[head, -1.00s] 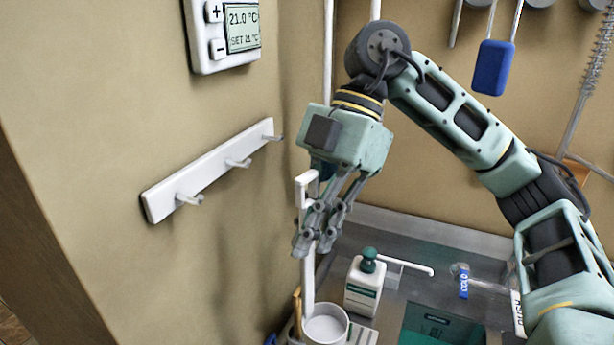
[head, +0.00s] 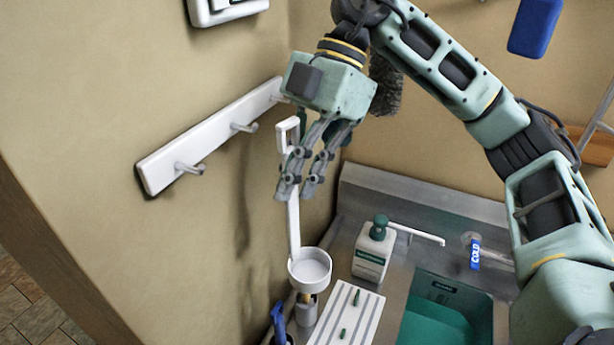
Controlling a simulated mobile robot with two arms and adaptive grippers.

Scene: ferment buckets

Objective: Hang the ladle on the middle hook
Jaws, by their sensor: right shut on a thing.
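A white ladle hangs upright from my right gripper (head: 300,190), which is shut on its handle. The ladle's (head: 311,269) round bowl is at the bottom and its hooked top end rises above the fingers. A white hook rail (head: 212,137) is fixed to the left wall, with three pegs. The middle hook (head: 245,127) is empty and lies to the left of the gripper and ladle. The near hook (head: 190,168) is also empty. The far hook is partly covered by my right gripper. My left gripper is not in view.
A soap bottle (head: 373,250) with a green pump stands by the sink. A green basin (head: 445,311) sits in the sink, below a cold tap (head: 475,252). A white ribbed rack (head: 345,315) and a blue-handled tool (head: 278,322) are below the ladle.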

